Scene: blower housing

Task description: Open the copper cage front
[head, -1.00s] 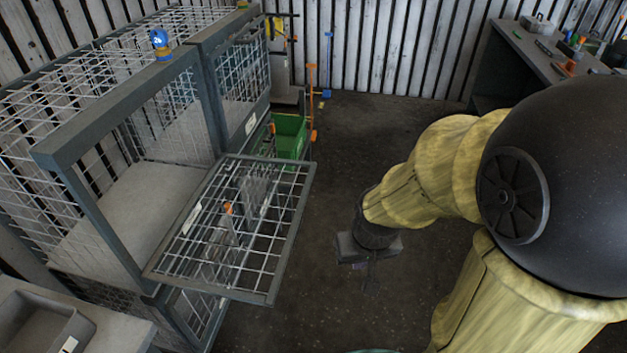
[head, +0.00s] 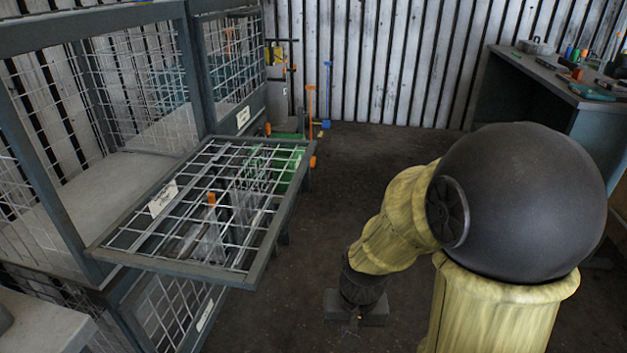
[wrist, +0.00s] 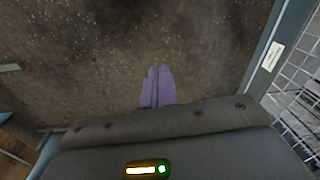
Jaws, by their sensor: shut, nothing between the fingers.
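The wire cage (head: 95,30) stands at the left in the head view, with a grey frame rather than a copper-coloured one. Its mesh front panel (head: 262,262) is swung down and sticks out roughly level from the opening, with a white label whose text I cannot read. The opening above it is clear, showing a pale floor inside. My gripper (head: 352,328) is low to the right of the panel, apart from it. In the wrist view its purple fingers (wrist: 158,70) are together, empty, pointing over the dark floor.
A neighbouring mesh cage section (head: 232,60) stands farther back. A green bin (head: 270,165) shows beyond and through the panel. A workbench with tools (head: 560,75) stands at the back right. Dark floor (head: 380,150) lies open between.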

